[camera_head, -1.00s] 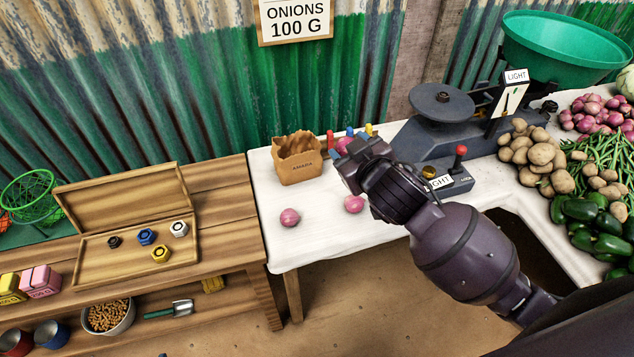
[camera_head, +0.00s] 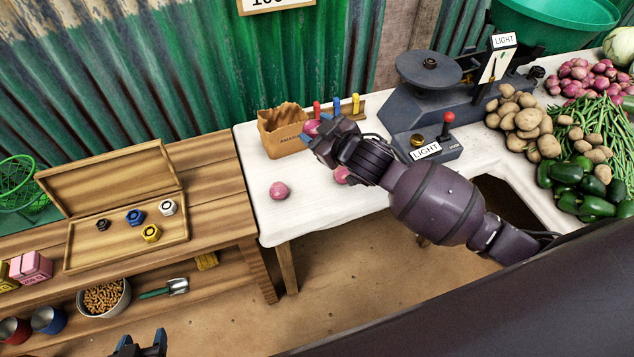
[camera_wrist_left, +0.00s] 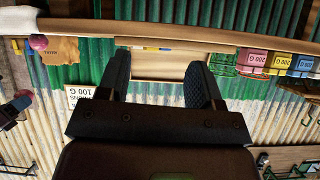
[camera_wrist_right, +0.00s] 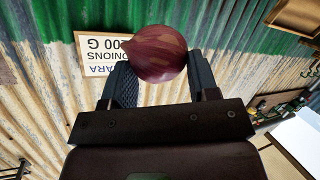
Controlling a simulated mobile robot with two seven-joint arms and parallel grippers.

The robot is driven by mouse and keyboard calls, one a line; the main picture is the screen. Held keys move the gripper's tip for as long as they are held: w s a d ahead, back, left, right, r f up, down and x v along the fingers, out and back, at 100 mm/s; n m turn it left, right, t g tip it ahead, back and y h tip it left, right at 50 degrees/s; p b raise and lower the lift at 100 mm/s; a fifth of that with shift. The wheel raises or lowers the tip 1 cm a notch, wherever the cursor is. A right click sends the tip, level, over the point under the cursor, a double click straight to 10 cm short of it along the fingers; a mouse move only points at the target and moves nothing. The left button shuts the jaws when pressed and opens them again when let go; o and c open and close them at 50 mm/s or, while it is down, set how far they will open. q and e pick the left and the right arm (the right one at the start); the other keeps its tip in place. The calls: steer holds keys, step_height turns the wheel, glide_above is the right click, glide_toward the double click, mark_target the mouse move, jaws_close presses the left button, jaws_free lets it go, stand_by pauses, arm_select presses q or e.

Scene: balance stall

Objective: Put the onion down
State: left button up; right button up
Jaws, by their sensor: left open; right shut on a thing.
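My right gripper (camera_head: 322,134) is shut on an onion (camera_wrist_right: 155,53), a purple-red bulb that fills the gap between the fingers in the right wrist view. In the head view the held onion (camera_head: 311,128) shows partly behind the gripper, above the white table beside the paper bag. A second onion (camera_head: 279,190) lies on the white cloth at the front left. A third onion (camera_head: 341,175) lies to its right, partly hidden by my right arm. My left gripper (camera_head: 140,345) is open and empty at the bottom edge of the head view; its spread fingers show in the left wrist view (camera_wrist_left: 160,85).
A torn brown paper bag (camera_head: 284,138) stands at the table's back left, with red, blue and yellow pegs (camera_head: 337,106) beside it. The dark scale (camera_head: 430,95) stands to the right. The cloth (camera_head: 300,217) is bare near the front edge.

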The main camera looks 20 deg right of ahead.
steer(key=b, duration=0.3)
glide_above(318, 190)
step_height(318, 190, down, 13)
steer(key=shift+s+r, duration=0.1)
steer(key=shift+f, duration=0.7)
steer(key=shift+f+b, duration=0.4)
steer(key=shift+f, duration=1.4)
steer(key=shift+f, duration=0.2)
steer(key=o, duration=1)
steer(key=shift+c, duration=0.2)
